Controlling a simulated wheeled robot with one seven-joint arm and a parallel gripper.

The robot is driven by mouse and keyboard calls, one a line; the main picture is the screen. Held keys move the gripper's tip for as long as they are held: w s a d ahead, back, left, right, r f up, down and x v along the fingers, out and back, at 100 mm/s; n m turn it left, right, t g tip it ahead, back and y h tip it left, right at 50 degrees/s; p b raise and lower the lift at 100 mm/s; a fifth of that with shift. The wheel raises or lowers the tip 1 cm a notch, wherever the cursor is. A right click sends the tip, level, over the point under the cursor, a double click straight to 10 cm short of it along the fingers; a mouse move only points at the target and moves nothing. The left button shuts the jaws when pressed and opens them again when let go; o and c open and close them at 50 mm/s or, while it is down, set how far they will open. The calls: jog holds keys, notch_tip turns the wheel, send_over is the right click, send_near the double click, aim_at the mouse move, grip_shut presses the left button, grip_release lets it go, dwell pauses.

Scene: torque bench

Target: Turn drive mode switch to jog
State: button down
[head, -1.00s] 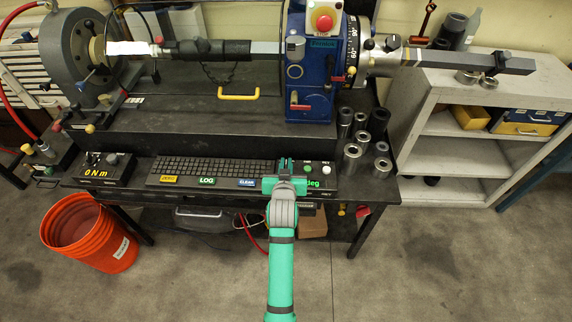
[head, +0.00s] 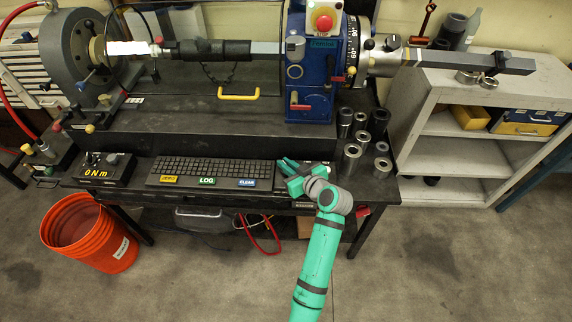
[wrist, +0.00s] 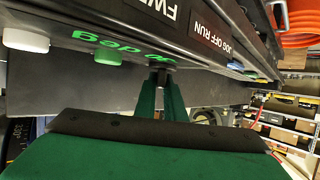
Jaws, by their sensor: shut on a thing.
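My gripper (head: 285,165) is green and stands at the right part of the bench's front control panel, right of the CLEAR button. In the wrist view my gripper (wrist: 160,92) has its two fingers closed on either side of a small dark knob, the drive mode switch (wrist: 160,64). A label reading JOG OFF RUN (wrist: 222,45) is on the panel near it. The knob's pointer does not show, so its position cannot be told. In the head view my gripper hides the switch.
A green button (wrist: 108,56) and a white button (wrist: 22,40) are close by on the panel. The keyboard (head: 215,172) lies to the left. Metal sockets (head: 352,155) stand behind at right. An orange bucket (head: 92,232) is on the floor at left.

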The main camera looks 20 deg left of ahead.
jog(key=shift+n+g+y, duration=0.5)
jog(key=shift+n+g, duration=0.3)
jog(key=shift+g, duration=0.2)
jog(key=c, duration=1.8)
grip_release()
jog(key=shift+c, duration=0.2)
jog(key=v, duration=1)
jog(key=shift+s+d+r, duration=0.1)
jog(key=shift+s+d, duration=0.05)
jog(key=shift+d, duration=0.2)
